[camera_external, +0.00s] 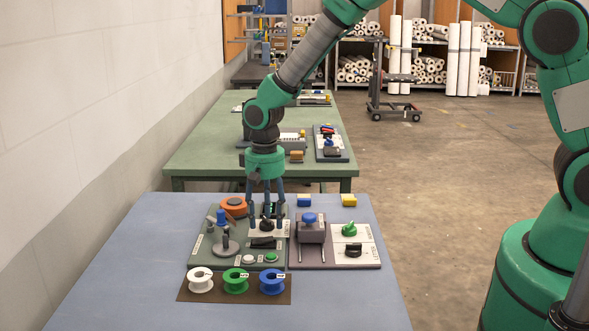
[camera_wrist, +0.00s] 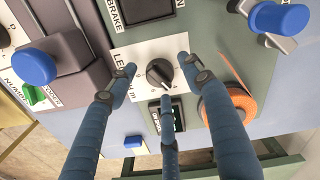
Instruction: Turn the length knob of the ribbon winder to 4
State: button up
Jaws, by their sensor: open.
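The ribbon winder (camera_external: 202,261) is a grey-green board at the left of the near blue table. Its length knob (camera_wrist: 157,72) is black and round with a pale pointer mark, on a white plate lettered "LENGTH m" in the wrist view. My gripper (camera_external: 266,222) points straight down over the knob. In the wrist view my gripper (camera_wrist: 161,76) is open, its three blue fingers spread around the knob. I cannot tell whether any finger touches it. The fingers partly hide the plate.
On the winder are a blue-handled crank (camera_external: 222,218), an orange ribbon roll (camera_external: 235,203), a black brake control (camera_wrist: 140,10) and a small dark display (camera_wrist: 177,118). White, green and blue spools (camera_external: 235,281) lie in front. A second board with a green knob (camera_external: 349,230) sits to the right.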

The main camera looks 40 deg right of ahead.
notch_tip(320, 180, up, 12)
jog(key=shift+f, duration=0.2)
dwell(0.4)
dwell(0.5)
notch_tip(320, 180, up, 13)
jog(key=t, duration=0.1)
send_over(266, 219)
jog(key=s+d, duration=0.6)
jog(key=d, duration=0.1)
jog(key=s+d+r+n+t, duration=0.1)
jog(key=s+d+r+t, duration=0.1)
jog(key=s+d+r, duration=0.65)
jog(key=s+d+r+t, duration=0.1)
jog(key=s+d+r, duration=0.1)
jog(key=s, duration=0.6)
jog(key=s+d+r+n, duration=0.1)
jog(key=s+d+r, duration=0.1)
jog(key=s, duration=0.6)
jog(key=s+d+r+n+t+b, duration=0.1)
jog(key=s+d+r, duration=0.1)
jog(key=s, duration=0.6)
jog(key=shift+s+d+t, duration=0.15)
jog(key=shift+d+t, duration=0.15)
jog(key=shift+d, duration=0.1)
